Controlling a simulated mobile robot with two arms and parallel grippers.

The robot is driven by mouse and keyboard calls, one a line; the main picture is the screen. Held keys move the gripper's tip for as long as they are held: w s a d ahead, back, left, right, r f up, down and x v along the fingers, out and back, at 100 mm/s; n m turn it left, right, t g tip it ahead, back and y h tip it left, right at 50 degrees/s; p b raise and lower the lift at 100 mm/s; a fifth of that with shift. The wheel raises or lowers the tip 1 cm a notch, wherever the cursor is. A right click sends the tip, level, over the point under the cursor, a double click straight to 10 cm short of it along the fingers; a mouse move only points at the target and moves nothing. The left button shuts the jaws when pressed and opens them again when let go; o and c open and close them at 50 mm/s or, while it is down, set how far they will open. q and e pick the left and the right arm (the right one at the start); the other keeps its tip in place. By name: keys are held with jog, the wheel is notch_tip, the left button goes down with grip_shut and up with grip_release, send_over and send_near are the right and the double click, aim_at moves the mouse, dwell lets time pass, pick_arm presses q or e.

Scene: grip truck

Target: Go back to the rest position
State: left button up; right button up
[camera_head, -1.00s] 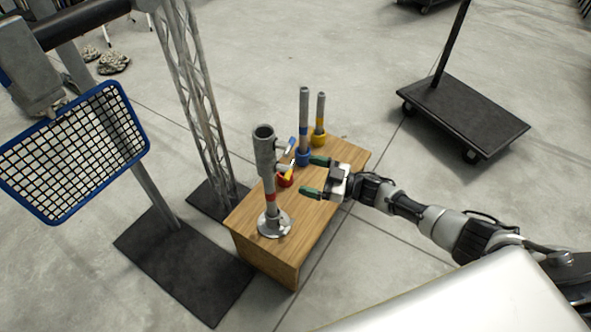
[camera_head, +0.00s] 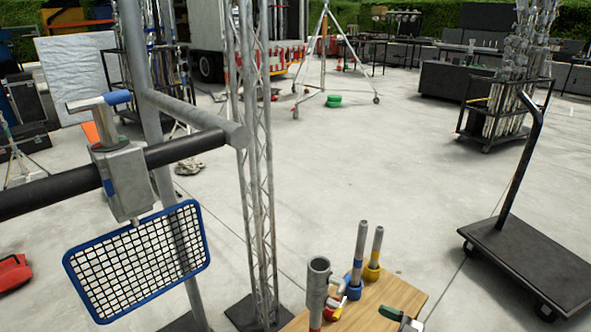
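Only a small part of my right gripper (camera_head: 398,319) shows at the bottom edge, over the right side of the wooden table (camera_head: 400,294). One green fingertip is visible; the rest of the gripper and its arm are cut off below. No held object shows at it. A grey metal pipe (camera_head: 318,284) stands upright on the table, with a red-handled part (camera_head: 335,308) beside it. Two thinner tubes stand behind, one with a blue base (camera_head: 354,281) and one with a yellow base (camera_head: 372,272). My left gripper is not in view.
A blue-framed grid panel (camera_head: 140,262) hangs from a black bar (camera_head: 60,189) at left. A lattice truss (camera_head: 255,180) rises beside the table. A black cart (camera_head: 530,262) stands at right. Open concrete floor (camera_head: 370,165) lies beyond the table.

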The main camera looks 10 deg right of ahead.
jog(key=s+a+f+m+g+h, duration=0.15)
jog(key=s+f+m+h, duration=0.35)
jog(key=s+f, duration=0.6)
jog(key=s+f+m+g+h, duration=0.2)
jog(key=s+f+m+h, duration=0.2)
jog(key=s+f+h, duration=0.75)
jog(key=s+a+f+g+y, duration=0.3)
jog(key=s+f+g, duration=0.3)
jog(key=s+f, duration=0.45)
pick_arm(q)
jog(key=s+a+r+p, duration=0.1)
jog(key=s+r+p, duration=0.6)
jog(key=p, duration=0.6)
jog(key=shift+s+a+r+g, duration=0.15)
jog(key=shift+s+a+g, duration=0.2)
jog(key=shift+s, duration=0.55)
pick_arm(e)
jog(key=s+d+r+g, duration=0.1)
jog(key=s+d+r, duration=0.1)
jog(key=s+r, duration=0.7)
jog(key=s, duration=0.3)
jog(key=shift+m, duration=0.3)
